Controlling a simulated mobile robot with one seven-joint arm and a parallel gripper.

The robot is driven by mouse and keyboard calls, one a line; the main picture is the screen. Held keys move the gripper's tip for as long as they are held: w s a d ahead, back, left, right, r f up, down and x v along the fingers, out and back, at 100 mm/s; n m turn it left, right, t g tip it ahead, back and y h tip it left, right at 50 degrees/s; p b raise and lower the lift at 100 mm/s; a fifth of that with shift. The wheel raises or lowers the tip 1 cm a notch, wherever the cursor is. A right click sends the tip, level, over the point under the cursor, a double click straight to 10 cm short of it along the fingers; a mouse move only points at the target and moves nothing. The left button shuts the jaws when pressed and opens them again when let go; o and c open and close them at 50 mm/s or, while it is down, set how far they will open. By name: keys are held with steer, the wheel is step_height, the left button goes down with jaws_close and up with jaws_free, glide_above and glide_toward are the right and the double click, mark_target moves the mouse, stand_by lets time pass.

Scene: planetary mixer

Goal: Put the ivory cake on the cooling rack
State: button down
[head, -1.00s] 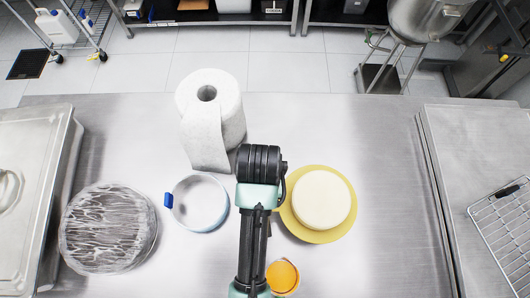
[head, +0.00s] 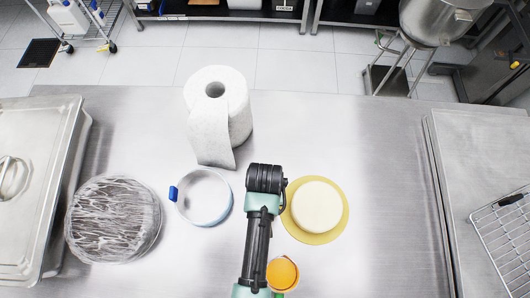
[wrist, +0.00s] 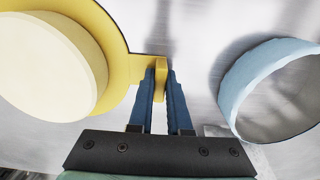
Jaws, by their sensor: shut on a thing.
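The ivory cake (head: 318,205) is a plain round on a yellow round board (head: 337,227), right of my arm in the head view. In the wrist view the cake (wrist: 45,65) and the board (wrist: 117,50) fill the upper left. My gripper (wrist: 161,75) is shut on the board's yellow tab (wrist: 161,68); the cake itself is not touched. My arm hides the gripper in the head view. I cannot tell whether the board touches the table. The cooling rack (head: 504,238), a wire grid with a dark handle, lies on the right-hand counter, partly out of frame.
A light-blue ring-shaped container (head: 205,222) with a blue tab and a paper roll (head: 228,115) stand left of my arm. A wrapped round thing (head: 113,218) is farther left. An orange-filled cup (head: 282,274) is close below the board. The table right of the cake is clear.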

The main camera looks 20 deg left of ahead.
steer(key=c, duration=0.9)
jaws_free()
steer(key=shift+o, duration=0.2)
